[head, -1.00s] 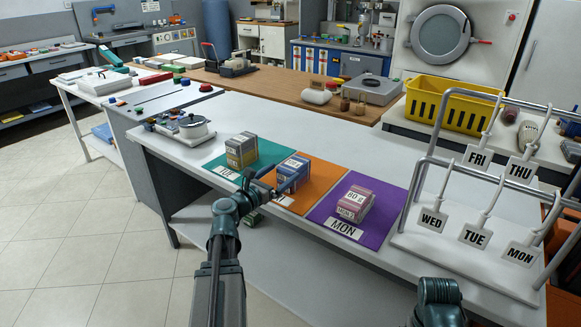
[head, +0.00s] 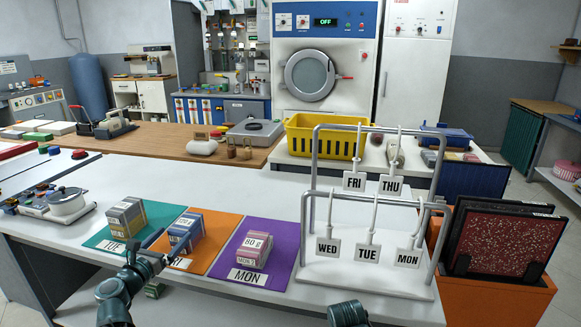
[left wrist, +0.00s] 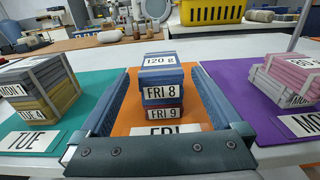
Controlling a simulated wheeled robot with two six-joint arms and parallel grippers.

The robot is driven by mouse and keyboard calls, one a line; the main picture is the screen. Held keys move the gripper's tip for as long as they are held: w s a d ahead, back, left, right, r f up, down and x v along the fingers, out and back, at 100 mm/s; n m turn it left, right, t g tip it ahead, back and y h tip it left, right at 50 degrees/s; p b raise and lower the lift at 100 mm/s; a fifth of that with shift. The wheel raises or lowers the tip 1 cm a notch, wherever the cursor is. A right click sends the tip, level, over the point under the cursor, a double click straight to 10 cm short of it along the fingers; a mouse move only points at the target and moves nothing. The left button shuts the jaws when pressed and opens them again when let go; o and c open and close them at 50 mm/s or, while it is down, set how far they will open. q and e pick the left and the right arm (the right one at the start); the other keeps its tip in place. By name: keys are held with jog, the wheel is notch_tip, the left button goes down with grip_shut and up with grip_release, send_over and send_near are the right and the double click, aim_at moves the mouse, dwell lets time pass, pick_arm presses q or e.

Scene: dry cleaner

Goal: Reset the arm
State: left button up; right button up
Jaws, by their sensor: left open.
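My left gripper (head: 152,257) is open in front of the orange mat (head: 204,258). In the left wrist view its two fingers (left wrist: 160,95) stand apart on either side of a blue stack of boxes (left wrist: 162,78) marked FRI 8 and FRI 9, with a 120 g label on top. I cannot tell whether the fingers touch it. The stack also shows in the head view (head: 186,233). In the head view, part of my right arm shows at the bottom centre, but its gripper is not visible.
A yellow-grey stack (head: 126,217) sits on the teal mat (head: 98,238), and a pink stack (head: 255,249) on the purple mat (head: 283,262). A metal rack (head: 440,235) with day tags stands to the right. A yellow basket (head: 325,140) is behind.

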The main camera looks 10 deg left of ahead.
aim_at(187, 219)
pick_arm(q)
jog(key=w, duration=0.8)
jog(key=shift+w+d, duration=0.3)
jog(key=shift+w+f, duration=0.2)
jog(key=shift+w, duration=0.1)
jog(key=shift+r, duration=0.2)
jog(key=shift+f, duration=0.1)
jog(key=shift+s, duration=0.15)
